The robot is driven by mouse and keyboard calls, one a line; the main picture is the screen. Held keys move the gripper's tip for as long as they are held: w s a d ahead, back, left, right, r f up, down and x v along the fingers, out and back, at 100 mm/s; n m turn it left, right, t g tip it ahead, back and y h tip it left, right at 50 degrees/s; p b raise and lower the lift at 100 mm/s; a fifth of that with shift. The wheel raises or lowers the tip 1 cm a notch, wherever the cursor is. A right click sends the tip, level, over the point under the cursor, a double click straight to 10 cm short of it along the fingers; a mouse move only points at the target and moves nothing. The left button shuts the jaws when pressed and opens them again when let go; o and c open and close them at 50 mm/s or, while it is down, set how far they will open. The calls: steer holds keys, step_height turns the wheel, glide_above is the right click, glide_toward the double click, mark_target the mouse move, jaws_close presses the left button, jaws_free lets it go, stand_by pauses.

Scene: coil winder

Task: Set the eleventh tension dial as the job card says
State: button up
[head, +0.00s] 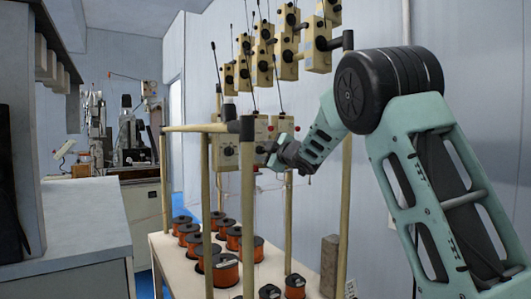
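Several cream tension units with black dials hang in rows at the top of the winder frame; one is the large unit (318,43) at upper right. Lower units (225,155) sit behind the front posts. My gripper (268,159) is at the right of these lower units, close to a dial. The finger gap is too small to make out, and I cannot tell whether it touches the dial. No dial numbers can be read, so I cannot tell which is the eleventh. No readable job card shows.
Several orange wire spools (225,270) stand on the pale table (180,280) under the units. A grey-white counter (85,225) is at the left, and another machine (125,140) stands in the back left.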

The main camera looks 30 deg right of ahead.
stand_by(0.3)
steer(key=s+b, duration=0.4)
steer(key=s, duration=1.3)
steer(key=shift+s+d, duration=0.2)
steer(key=shift+d, duration=0.1)
